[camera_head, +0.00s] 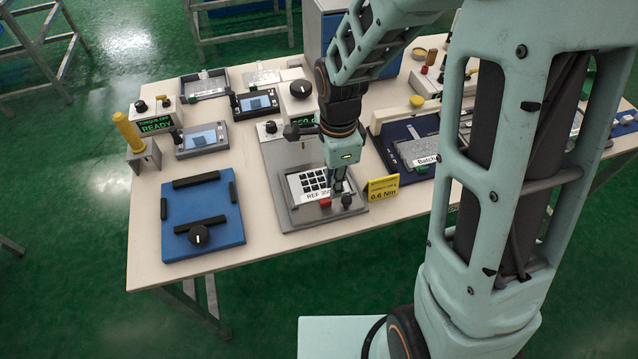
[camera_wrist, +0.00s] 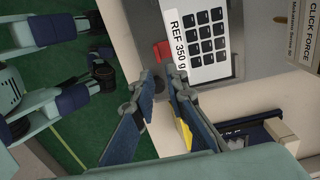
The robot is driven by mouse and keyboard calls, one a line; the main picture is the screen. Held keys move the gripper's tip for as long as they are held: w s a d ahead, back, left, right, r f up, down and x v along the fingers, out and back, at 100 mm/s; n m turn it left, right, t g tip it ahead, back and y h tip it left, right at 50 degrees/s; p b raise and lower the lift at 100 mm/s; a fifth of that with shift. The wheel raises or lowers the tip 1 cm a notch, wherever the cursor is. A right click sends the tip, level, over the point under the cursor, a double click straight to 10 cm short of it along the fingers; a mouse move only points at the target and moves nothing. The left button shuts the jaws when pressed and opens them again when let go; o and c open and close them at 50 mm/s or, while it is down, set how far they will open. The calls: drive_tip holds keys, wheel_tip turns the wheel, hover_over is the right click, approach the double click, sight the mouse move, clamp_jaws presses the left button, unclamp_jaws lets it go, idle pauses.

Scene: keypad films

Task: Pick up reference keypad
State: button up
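The reference keypad (camera_head: 308,185) is a white film with black keys, labelled "REF 350 g". It lies flat on a grey test fixture (camera_head: 290,221). In the wrist view the keypad (camera_wrist: 203,32) is at the top, ahead of the fingers. My gripper (camera_head: 338,193) is low over the fixture at the keypad's right edge. In the wrist view my gripper (camera_wrist: 161,80) is open, with a narrow gap and nothing seen between the fingers. The right fingertip looks close to the keypad's edge; whether it touches is unclear.
A red block (camera_wrist: 162,50) sits beside the keypad near the fingertips. A yellow "0.6 Nm" sign (camera_head: 383,188) stands right of the fixture. A blue fixture (camera_head: 202,215) with black clamps is at left. A dark blue tray (camera_head: 416,150) is at right. The front table strip is clear.

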sight(331, 200)
drive_tip(key=shift+s+a+f, duration=0.1)
drive_tip(key=shift+a+f, duration=0.05)
drive_tip(key=shift+f, duration=1.15)
drive_tip(key=shift+a+f, duration=0.1)
drive_tip(key=shift+f, duration=1.2)
drive_tip(key=shift+c, duration=0.4)
clamp_jaws()
drive_tip(key=shift+r, duration=0.1)
